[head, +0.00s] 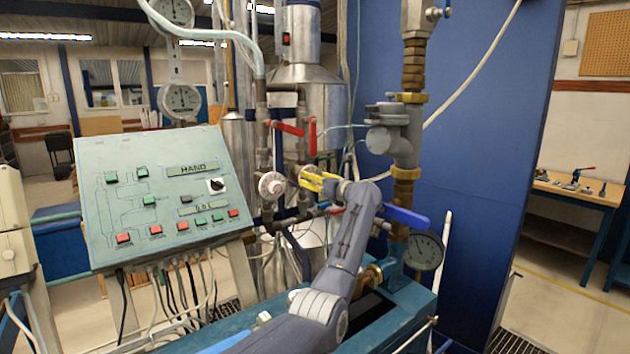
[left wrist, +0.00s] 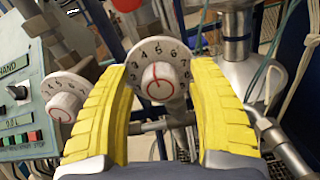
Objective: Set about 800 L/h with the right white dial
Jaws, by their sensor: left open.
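The right white dial (left wrist: 160,52) faces me in the left wrist view. Its round scale carries dark numbers, and its white knob (left wrist: 158,82) bears a red line; the exact setting is hard to read. In the head view the right dial (head: 305,171) is partly hidden by my left gripper (head: 314,181). My left gripper's yellow fingers (left wrist: 160,76) are open, one on each side of the right dial. I cannot tell whether they touch it. The left white dial (left wrist: 65,97) lies outside the left finger; it also shows in the head view (head: 271,185). My right gripper is not in view.
A green control panel (head: 165,195) with buttons and two small displays, the upper reading HAND, stands at left. Red valve levers (head: 290,129) sit above the dials. A blue lever (head: 405,217) and a round gauge (head: 424,250) are on the pipe at right.

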